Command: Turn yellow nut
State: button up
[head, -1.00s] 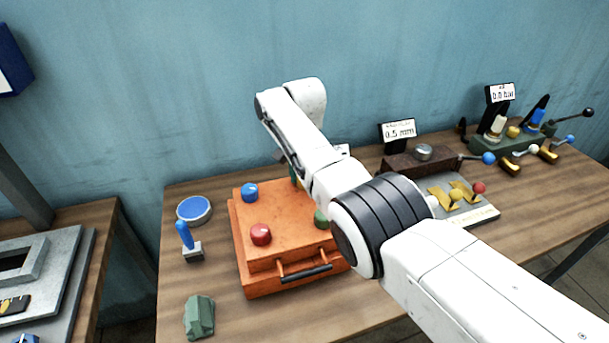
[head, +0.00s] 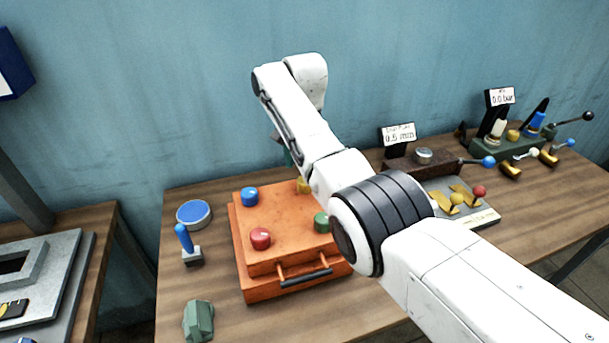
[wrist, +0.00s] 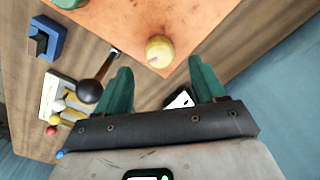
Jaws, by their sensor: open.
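The yellow nut (wrist: 159,50) is a round knob near a corner of the orange box's lid (wrist: 210,18) in the wrist view. In the head view the yellow nut (head: 303,186) shows only in part, beside my arm. My gripper (wrist: 163,78) is open, with its two green fingers spread apart and nothing between them. The nut lies beyond the fingertips, roughly centred between them, and no contact shows. In the head view my gripper is mostly hidden behind my arm; only a bit of green shows.
The box lid also carries a blue nut (head: 250,196), a red nut (head: 260,238) and a green nut (head: 322,222). A dark ball-ended lever (wrist: 90,90) is close to the left finger in the wrist view. A blue-topped round tin (head: 194,214) stands left of the box.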

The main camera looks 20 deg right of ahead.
jog(key=shift+r+b, duration=0.3)
jog(key=shift+r, duration=2.35)
